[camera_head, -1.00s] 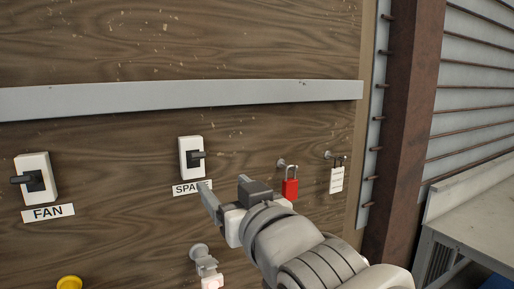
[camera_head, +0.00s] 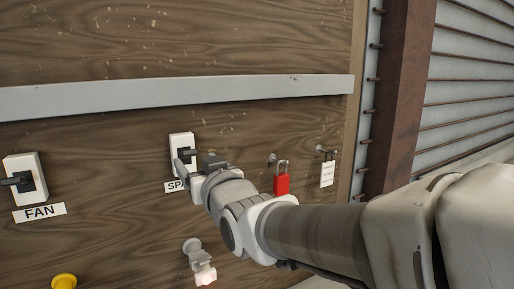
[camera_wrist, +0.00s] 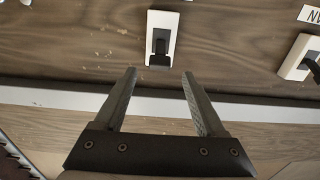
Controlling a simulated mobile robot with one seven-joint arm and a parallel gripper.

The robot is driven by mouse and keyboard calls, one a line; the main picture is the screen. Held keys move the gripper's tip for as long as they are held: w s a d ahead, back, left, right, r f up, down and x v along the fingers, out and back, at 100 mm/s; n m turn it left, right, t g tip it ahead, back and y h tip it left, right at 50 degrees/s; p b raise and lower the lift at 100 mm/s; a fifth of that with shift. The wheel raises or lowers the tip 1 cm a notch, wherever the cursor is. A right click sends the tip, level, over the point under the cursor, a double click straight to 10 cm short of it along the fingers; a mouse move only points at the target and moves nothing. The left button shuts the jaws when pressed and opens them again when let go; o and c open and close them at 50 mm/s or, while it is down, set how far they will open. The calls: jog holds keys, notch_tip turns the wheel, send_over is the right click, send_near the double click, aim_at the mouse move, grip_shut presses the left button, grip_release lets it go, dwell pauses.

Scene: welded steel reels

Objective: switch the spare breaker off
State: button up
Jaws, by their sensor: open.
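The spare breaker (camera_head: 175,140) is a white plate with a black lever on the wooden board. It also shows at the top middle of the wrist view (camera_wrist: 153,22), its black lever (camera_wrist: 160,48) pointing toward my gripper. My gripper (camera_head: 195,163) is open and empty, in front of the breaker's lower part in the head view. In the wrist view the fingers (camera_wrist: 158,92) are spread apart, with the lever beyond their tips and roughly between them. I see no contact.
The fan breaker (camera_head: 20,166) with its FAN label (camera_head: 40,212) is to the left. A red padlock (camera_head: 281,183) and a white tag (camera_head: 327,174) hang on pegs to the right. A metal strip (camera_head: 100,98) crosses above. A yellow knob (camera_head: 64,281) is below left.

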aim_at(190, 155)
jog(key=shift+p+x, duration=0.75)
jog(key=shift+x, duration=2.65)
grip_shut()
